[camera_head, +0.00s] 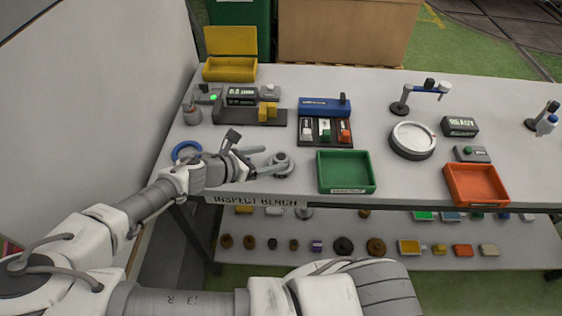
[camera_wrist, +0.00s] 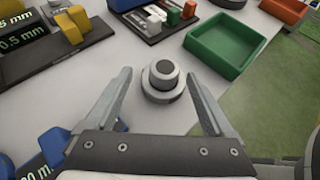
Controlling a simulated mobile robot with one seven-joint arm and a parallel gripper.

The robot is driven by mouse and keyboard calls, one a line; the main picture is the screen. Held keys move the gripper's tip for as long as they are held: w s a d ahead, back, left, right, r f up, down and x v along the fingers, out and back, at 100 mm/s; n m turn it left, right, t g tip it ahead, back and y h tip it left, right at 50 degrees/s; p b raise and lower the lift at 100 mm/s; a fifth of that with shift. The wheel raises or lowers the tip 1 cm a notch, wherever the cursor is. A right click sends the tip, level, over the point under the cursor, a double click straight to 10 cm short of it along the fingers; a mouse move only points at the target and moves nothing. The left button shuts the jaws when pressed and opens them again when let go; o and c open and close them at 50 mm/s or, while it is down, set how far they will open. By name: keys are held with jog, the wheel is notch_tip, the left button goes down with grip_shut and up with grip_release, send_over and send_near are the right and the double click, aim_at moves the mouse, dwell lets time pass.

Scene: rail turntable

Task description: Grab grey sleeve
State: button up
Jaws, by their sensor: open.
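The grey sleeve (camera_wrist: 163,72) is a short round part with a dark bore and a wide base flange. It stands upright on the bench top, and in the head view the grey sleeve (camera_head: 280,163) is near the front edge. My gripper (camera_wrist: 160,96) is open, with one finger left of the sleeve and one right of it in the wrist view. No finger visibly touches it. In the head view my gripper (camera_head: 268,162) reaches in from the left, low over the bench, with its fingertips by the sleeve. Nothing is between the fingers except the sleeve.
A green tray (camera_head: 346,189) stands right of the sleeve. A dark rack with small blocks (camera_head: 325,143) and a gauge with a yellow block (camera_head: 268,119) stand behind. The bench's front edge (camera_head: 420,207) is close.

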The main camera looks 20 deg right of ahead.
aim_at(280, 157)
jog(key=x, duration=0.4)
jog(key=shift+s+d+r, duration=0.1)
jog(key=shift+s+d, duration=0.1)
jog(key=shift+s, duration=0.2)
jog(key=shift+w+d+f, duration=0.25)
jog(key=shift+d+f, duration=0.1)
jog(key=shift+d, duration=0.05)
grip_shut()
